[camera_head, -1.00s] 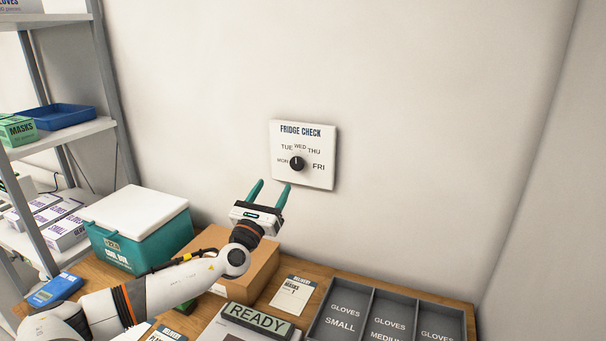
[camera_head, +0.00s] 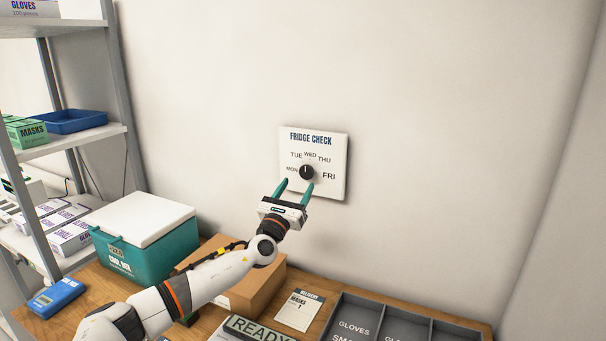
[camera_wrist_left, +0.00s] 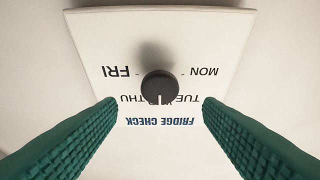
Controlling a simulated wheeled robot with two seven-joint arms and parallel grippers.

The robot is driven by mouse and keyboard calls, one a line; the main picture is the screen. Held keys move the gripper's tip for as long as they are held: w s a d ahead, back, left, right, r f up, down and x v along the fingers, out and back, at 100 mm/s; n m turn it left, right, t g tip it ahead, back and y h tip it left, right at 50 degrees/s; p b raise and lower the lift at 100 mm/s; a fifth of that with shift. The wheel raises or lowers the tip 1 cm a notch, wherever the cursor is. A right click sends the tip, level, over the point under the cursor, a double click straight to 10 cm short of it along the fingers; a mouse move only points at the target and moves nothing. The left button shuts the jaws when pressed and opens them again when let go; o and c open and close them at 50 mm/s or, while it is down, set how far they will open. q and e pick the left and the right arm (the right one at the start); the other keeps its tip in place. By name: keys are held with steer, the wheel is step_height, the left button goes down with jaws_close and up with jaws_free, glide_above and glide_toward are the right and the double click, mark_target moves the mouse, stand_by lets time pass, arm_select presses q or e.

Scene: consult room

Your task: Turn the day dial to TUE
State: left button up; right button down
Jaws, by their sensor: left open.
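The day dial (camera_head: 307,172) is a black round knob with a white pointer line on the white FRIDGE CHECK panel (camera_head: 335,187) on the wall. In the head view its pointer faces up, toward WED. In the left wrist view the panel is upside down and the dial (camera_wrist_left: 159,87) sits between the fingers, its line facing WED, which the knob partly covers. My left gripper (camera_head: 293,187) is open, with teal fingers just below and in front of the dial. The wrist view shows a gap on each side; the fingers (camera_wrist_left: 160,112) do not grip it. My right gripper is out of view.
Below the panel, a wooden counter (camera_head: 96,292) holds a teal cool box (camera_head: 160,262), a cardboard box (camera_head: 262,290), a grey glove tray (camera_head: 385,308) and a READY sign (camera_head: 258,328). A shelf unit (camera_head: 120,100) stands at left. The wall around the panel is clear.

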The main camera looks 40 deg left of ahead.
mark_target(305, 172)
arm_select(q)
steer(key=shift+p+x, duration=0.3)
steer(key=shift+x, duration=2.2)
steer(key=shift+c, duration=0.4)
steer(key=c, duration=0.9)
